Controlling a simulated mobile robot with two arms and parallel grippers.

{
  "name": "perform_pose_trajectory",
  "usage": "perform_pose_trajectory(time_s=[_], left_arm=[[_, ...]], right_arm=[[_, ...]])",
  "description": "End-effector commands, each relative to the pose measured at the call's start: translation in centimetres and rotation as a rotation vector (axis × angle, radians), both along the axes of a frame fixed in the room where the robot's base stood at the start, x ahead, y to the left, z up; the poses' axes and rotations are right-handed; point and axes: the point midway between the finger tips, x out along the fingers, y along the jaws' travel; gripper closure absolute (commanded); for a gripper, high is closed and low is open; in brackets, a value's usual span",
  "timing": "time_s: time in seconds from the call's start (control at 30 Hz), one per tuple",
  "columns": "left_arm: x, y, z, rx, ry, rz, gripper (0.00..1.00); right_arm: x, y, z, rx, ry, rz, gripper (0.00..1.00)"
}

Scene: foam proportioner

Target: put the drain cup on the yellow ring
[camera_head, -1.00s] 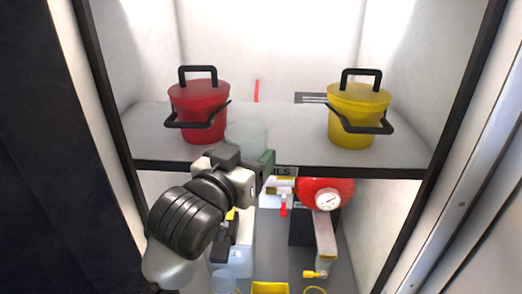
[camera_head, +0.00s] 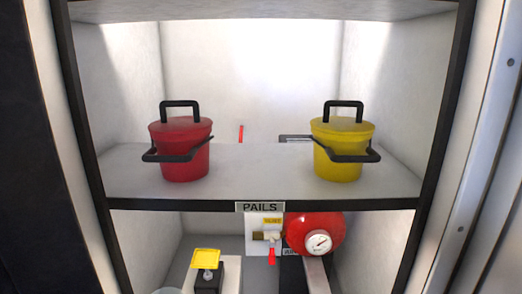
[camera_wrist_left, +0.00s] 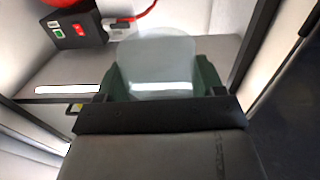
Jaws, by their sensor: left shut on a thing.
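The drain cup (camera_wrist_left: 157,62) is a clear, pale, translucent cup in the left wrist view. My left gripper (camera_wrist_left: 158,88) is shut on it, with a dark green finger on either side. The gripper hides the cup's lower part. My left gripper is out of the head view; only a pale rounded edge, which I cannot identify, shows at its bottom left. I cannot make out the yellow ring in either current view. My right gripper is not in view.
A red pail (camera_head: 181,150) and a yellow pail (camera_head: 338,155) stand on the shelf (camera_head: 255,180). Below are a red tank with gauge (camera_head: 315,235), a red-handled valve (camera_head: 270,245) and a yellow-topped black block (camera_head: 206,257). A switch box (camera_wrist_left: 75,30) shows in the wrist view.

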Motion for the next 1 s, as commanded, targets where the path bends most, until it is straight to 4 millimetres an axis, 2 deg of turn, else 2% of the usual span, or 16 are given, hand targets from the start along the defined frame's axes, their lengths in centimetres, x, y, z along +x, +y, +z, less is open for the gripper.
perform_pose_trajectory(time_s=[0.03, 0.1, 0.2, 0.3, 0.5, 1.0], left_arm=[[-1.1, 0.6, -2.3, -0.002, 0.012, 0.018, 0.56], [-2.3, 1.3, -4.2, -0.002, 0.010, 0.035, 0.56], [-3.8, 2.0, -6.2, -0.003, 0.007, 0.049, 0.56], [-4.9, 2.4, -7.3, -0.002, 0.002, 0.054, 0.56], [-5.5, 2.7, -7.9, -0.004, -0.003, 0.057, 0.56], [-5.5, 2.6, -7.8, -0.003, -0.003, 0.055, 0.56]], right_arm=[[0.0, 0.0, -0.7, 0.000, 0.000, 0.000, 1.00], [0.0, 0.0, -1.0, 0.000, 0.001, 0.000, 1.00], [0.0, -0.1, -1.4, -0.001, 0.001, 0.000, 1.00], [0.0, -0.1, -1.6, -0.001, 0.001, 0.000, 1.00], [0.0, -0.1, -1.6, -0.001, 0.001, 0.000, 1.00], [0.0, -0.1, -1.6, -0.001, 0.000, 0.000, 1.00]])
